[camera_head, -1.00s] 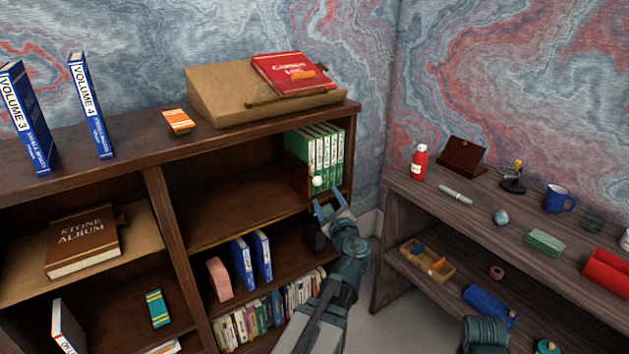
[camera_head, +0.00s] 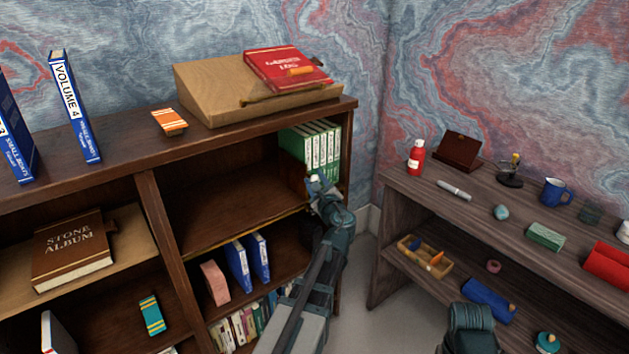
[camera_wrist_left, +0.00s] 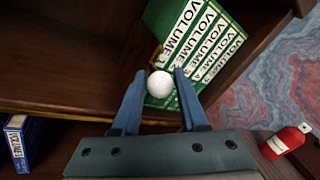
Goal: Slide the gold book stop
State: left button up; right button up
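The book stop shows in the left wrist view as a white round knob (camera_wrist_left: 160,85) with a bit of gold metal (camera_wrist_left: 154,57) behind it. It stands at the left side of the green volumes (camera_wrist_left: 203,45), which are upright on the upper shelf at its right end (camera_head: 318,148). My left gripper (camera_wrist_left: 160,77) is open, with one blue finger on each side of the knob. Small gaps seem to show between knob and fingers. In the head view my left gripper (camera_head: 318,182) hides most of the stop.
A gold rail (camera_head: 240,236) runs along the shelf's front edge. The shelf left of the stop is bare (camera_head: 225,205). Blue books (camera_head: 238,268) stand on the shelf below. A dark side desk (camera_head: 400,192) with a red bottle (camera_head: 416,158) is at the right.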

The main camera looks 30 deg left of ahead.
pick_arm(q)
grip_shut()
dwell(1.1)
